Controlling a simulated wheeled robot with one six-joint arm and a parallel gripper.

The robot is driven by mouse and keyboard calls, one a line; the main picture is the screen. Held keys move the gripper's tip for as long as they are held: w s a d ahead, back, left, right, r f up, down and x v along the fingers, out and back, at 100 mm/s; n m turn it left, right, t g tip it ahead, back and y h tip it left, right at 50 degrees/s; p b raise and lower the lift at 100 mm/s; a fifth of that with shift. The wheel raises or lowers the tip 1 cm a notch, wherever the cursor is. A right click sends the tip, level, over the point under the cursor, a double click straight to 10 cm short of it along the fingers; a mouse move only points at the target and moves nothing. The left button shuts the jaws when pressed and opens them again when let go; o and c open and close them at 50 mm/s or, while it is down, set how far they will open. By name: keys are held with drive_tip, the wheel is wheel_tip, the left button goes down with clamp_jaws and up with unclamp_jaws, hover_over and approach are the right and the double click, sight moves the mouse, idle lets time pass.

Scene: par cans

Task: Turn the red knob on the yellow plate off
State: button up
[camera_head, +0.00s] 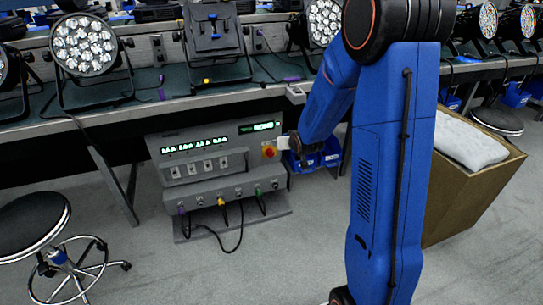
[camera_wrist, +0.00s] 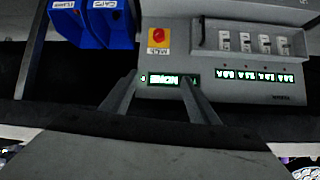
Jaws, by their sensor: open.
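The red knob (camera_head: 269,152) sits on a small yellow plate (camera_head: 264,146) at the right end of the grey control unit's front. In the wrist view, which is upside down, the red knob (camera_wrist: 158,34) shows whole on its yellow plate (camera_wrist: 151,44), with a label beside it. Its exact turn angle is too small to tell. My gripper (camera_head: 284,143) is just right of the knob in the head view. In the wrist view my gripper (camera_wrist: 158,82) is open and empty, its fingers apart over the lit green display, and the knob lies beyond the fingertips. I see no contact with the knob.
The grey control unit (camera_head: 210,183) has lit green displays, switches and cables below. Blue bins (camera_head: 328,154) stand right of the knob. The bench (camera_head: 190,107) with stage lights overhangs the unit. A stool (camera_head: 35,222) is at left, a wooden box (camera_head: 478,195) at right.

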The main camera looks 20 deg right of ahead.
drive_tip(key=w+d+f+t, duration=0.1)
drive_tip(key=w+f, duration=0.4)
drive_tip(key=f, duration=0.3)
drive_tip(key=t, duration=0.2)
approach(271, 154)
drive_tip(key=shift+m+y, duration=0.4)
drive_tip(key=x, duration=0.9)
drive_tip(key=shift+d+r, duration=0.1)
drive_tip(key=shift+d, duration=0.15)
drive_tip(key=c, duration=1)
drive_tip(key=shift+c, duration=0.2)
